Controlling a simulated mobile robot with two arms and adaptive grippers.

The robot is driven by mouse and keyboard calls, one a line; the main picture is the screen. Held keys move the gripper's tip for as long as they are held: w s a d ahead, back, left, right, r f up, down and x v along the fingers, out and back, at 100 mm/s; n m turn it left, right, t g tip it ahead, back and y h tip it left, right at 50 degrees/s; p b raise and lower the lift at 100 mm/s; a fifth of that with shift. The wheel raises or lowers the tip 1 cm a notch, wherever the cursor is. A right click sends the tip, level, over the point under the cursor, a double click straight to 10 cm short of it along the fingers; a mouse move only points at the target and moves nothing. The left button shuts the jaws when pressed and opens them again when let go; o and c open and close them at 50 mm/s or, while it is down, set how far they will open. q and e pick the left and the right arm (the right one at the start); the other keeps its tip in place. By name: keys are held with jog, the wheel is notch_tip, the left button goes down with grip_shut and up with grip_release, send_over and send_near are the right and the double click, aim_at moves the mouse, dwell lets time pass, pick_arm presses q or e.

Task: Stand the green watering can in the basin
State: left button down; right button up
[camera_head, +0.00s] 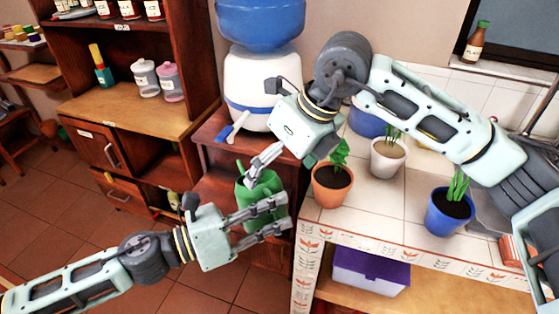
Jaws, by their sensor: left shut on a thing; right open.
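The green watering can (262,188) is held in the air beside the counter's left end, in front of the dark wooden cabinet. My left gripper (284,215) is shut on the can, its fingers across its side from the left. My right gripper (254,171) reaches down from the upper right, and its fingers are open at the can's top. I cannot tell whether they touch it. A grey basin (488,214) shows at the counter's right side, partly hidden by my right arm and the blue pot.
On the tiled counter stand potted plants in an orange pot (332,191), a white pot (388,158) and a blue pot (450,212). A water dispenser (262,85) stands behind. A small terracotta pot (510,250) lies near the counter's right edge. A purple-lidded box (371,268) sits below.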

aim_at(259, 194)
jog(key=x, duration=1)
jog(key=shift+a+f, duration=0.2)
jog(key=shift+f, duration=0.05)
jog(key=c, duration=1.5)
pick_arm(q)
jog(key=c, duration=1.8)
grip_release()
pick_arm(e)
jog(key=shift+c, duration=0.4)
pick_arm(q)
jog(key=shift+a, duration=0.1)
